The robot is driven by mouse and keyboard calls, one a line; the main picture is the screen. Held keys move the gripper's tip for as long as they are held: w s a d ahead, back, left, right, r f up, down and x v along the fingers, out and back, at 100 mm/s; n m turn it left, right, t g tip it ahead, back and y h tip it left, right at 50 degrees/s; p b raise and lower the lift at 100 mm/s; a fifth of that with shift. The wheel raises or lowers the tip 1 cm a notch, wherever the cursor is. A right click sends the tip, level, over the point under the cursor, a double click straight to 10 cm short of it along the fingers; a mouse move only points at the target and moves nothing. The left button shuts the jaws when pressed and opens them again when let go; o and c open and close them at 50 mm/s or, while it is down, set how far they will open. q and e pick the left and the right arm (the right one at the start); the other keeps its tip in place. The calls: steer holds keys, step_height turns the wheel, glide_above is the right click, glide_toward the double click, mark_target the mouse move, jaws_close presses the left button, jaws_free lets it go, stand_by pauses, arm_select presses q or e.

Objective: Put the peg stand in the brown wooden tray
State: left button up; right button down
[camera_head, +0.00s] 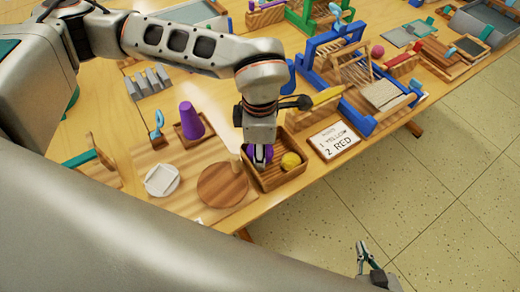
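The brown wooden tray (294,178) is a rectangular box near the table's front edge, with a yellow ball (291,161) inside. My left arm reaches over the tray from above. My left gripper (260,158) points down at the tray's left part; its fingers are mostly hidden. A purple patch shows at the fingers, and I cannot tell whether it is held. I cannot clearly identify the peg stand. A purple cone (191,121) stands in a small wooden holder to the left. My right gripper (364,256) is low over the floor, away from the table; its finger gap is unclear.
The floor (445,190) at right is clear.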

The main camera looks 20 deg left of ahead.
arm_select(q)
step_height(320, 180, up, 11)
steer(key=shift+f, duration=0.1)
steer(key=shift+r, duration=0.6)
stand_by(0.6)
